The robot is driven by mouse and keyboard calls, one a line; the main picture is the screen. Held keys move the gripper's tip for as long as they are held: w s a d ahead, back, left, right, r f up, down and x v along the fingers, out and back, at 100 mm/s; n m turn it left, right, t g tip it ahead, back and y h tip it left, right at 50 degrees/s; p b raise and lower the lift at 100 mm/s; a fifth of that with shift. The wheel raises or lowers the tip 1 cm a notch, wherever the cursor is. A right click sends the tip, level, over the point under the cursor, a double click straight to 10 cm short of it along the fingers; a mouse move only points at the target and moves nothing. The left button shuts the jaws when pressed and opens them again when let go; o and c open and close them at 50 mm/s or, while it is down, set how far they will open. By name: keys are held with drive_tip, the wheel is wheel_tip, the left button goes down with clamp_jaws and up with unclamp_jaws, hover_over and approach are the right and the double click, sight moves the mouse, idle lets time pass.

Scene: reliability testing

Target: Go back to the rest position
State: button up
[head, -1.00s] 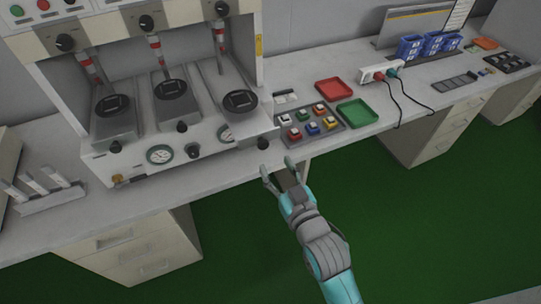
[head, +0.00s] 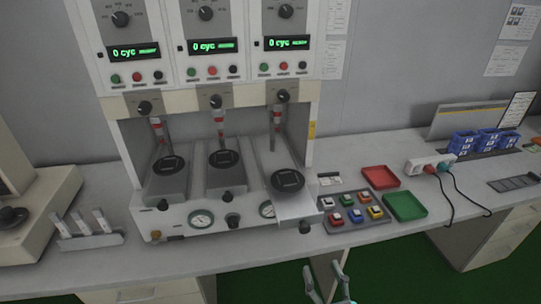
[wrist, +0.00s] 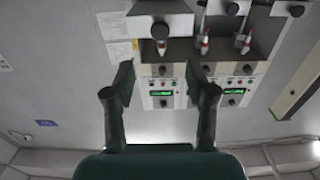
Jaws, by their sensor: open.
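My gripper (head: 327,281) shows at the bottom edge of the head view, in front of the bench's front edge. Its two fingers are apart and nothing is between them. Most of my arm is out of the picture below. In the wrist view my gripper (wrist: 161,78) is open and empty, with a dark finger on each side. Beyond the fingers, the test machine appears upside down, with its green displays (wrist: 160,93) lit.
The three-station test machine (head: 230,222) stands on the bench (head: 360,238). Right of it are a tray of colored switches (head: 350,213), a red tray (head: 380,178), a green tray (head: 405,206) and a power strip (head: 430,162). Green floor lies in front.

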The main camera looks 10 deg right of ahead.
drive_tip(key=s+f+g, duration=0.1)
drive_tip(key=s+f, duration=0.3)
drive_tip(key=s, duration=1.1)
drive_tip(key=s+f+g, duration=0.2)
drive_tip(key=s+f, duration=0.2)
drive_tip(key=s, duration=1.1)
